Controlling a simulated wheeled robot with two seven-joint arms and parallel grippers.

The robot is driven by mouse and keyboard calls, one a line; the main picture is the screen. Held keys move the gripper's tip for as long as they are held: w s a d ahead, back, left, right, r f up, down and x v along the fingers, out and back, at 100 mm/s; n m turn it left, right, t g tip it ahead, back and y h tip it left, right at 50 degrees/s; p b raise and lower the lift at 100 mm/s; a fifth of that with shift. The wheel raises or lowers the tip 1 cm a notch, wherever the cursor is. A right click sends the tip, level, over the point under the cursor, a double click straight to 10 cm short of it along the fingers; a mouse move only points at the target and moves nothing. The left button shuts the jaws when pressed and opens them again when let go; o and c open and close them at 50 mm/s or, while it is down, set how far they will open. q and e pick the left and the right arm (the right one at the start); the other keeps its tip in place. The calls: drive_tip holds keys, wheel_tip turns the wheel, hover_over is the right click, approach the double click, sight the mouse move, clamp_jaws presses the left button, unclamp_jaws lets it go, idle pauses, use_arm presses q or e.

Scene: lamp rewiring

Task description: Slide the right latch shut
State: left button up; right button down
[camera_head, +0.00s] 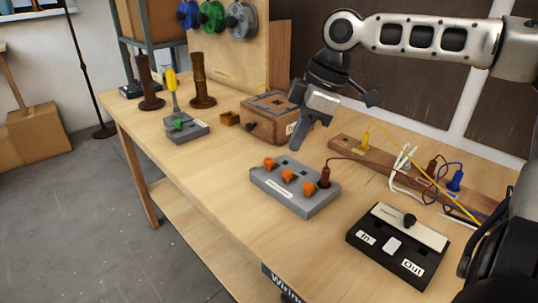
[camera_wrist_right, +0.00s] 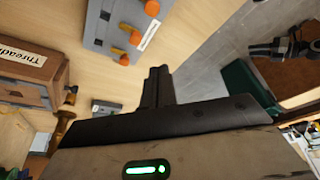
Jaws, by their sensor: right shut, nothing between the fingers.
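A grey block (camera_head: 305,204) with three orange knobs stands on the workbench. The rightmost knob (camera_head: 308,188) is beside a brown plug (camera_head: 325,178) on the block. The block (camera_wrist_right: 97,25) and some orange knobs also show at the top of the right wrist view. I cannot tell for sure which part is the right latch. My right gripper (camera_head: 299,140) is shut and empty, pointing down above and behind the block, apart from it. Its closed fingers show in the wrist view (camera_wrist_right: 158,75). My left gripper is not clearly visible.
A wooden drawer box (camera_head: 262,128) stands close behind my right gripper. A black In/Out box (camera_head: 365,252) is at the front right. A wooden strip (camera_head: 350,146) with plugs and loose wires lies behind it. The bench's left front is clear.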

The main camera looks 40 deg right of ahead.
sight(311, 187)
drive_tip(key=x, duration=0.5)
drive_tip(key=b+x, duration=0.1)
drive_tip(key=x, duration=0.4)
drive_tip(key=shift+s, duration=0.25)
drive_tip(key=shift+s+d+r+p, duration=0.25)
drive_tip(key=shift+s+d+p, duration=0.35)
drive_tip(key=shift+s+d, duration=0.55)
use_arm(q)
drive_tip(key=shift+s+f, duration=0.2)
drive_tip(key=shift+s, duration=0.45)
use_arm(e)
drive_tip(key=shift+s+d+f, duration=0.15)
drive_tip(key=shift+d, duration=0.3)
